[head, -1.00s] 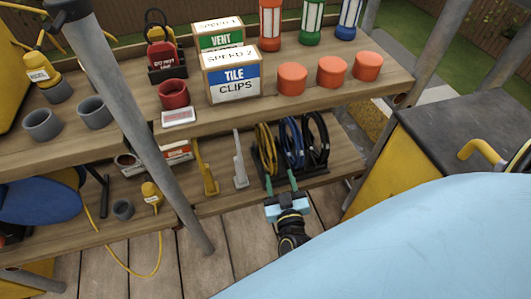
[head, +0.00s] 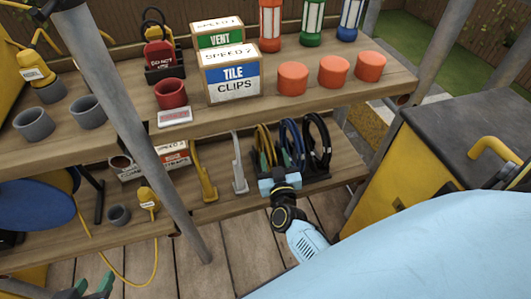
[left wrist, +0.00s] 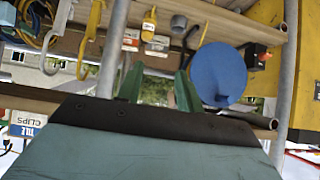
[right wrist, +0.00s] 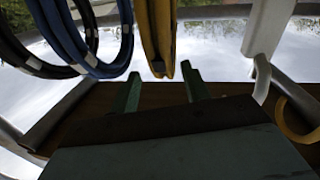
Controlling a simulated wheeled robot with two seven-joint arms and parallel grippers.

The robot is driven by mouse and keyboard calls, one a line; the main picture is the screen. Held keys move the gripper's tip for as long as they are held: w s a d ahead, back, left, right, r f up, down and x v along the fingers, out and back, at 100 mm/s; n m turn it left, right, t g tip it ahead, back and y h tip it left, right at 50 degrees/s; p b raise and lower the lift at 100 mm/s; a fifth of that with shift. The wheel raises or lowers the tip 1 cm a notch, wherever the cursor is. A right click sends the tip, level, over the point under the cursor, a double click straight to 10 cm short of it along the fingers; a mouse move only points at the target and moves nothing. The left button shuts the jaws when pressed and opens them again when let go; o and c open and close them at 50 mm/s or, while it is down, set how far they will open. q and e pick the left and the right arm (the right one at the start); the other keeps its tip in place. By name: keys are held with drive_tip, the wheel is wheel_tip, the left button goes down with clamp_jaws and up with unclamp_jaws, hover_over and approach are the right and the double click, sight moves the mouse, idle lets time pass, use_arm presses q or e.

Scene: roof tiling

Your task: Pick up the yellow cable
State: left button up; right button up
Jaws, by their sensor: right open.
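The yellow cable (head: 262,142) is a coiled loop hanging at the left end of a small rack on the lower shelf, beside a blue cable (head: 290,143) and a black cable (head: 318,143). My right gripper (head: 265,162) is open just in front of the yellow cable. In the right wrist view the yellow cable (right wrist: 160,35) hangs between the lines of the two green fingertips (right wrist: 161,88), with nothing visibly gripped. My left gripper (head: 90,288) is at the bottom left of the head view. The left wrist view shows its fingers (left wrist: 158,80) apart and empty.
A grey tool (head: 240,168) and a yellow tool (head: 203,170) stand left of the cables. The upper shelf (head: 320,108) overhangs them and carries boxes and orange caps. A slanted grey pole (head: 140,140) crosses the left side. A yellow cabinet (head: 410,170) stands right.

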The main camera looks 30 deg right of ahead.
sight(270, 151)
drive_tip(key=b+x, duration=0.1)
drive_tip(key=x, duration=0.1)
drive_tip(key=b+x, duration=0.1)
drive_tip(key=x, duration=0.1)
drive_tip(key=shift+a+f, duration=0.25)
use_arm(q)
drive_tip(key=w+d+r+t+h, duration=0.2)
drive_tip(key=w+d+r+t, duration=0.1)
drive_tip(key=r+t, duration=0.3)
drive_tip(key=shift+w+r, duration=0.75)
drive_tip(key=shift+r, duration=0.4)
use_arm(e)
drive_tip(key=shift+w+d, duration=0.15)
drive_tip(key=shift+w, duration=0.15)
clamp_jaws()
drive_tip(key=shift+r, duration=0.15)
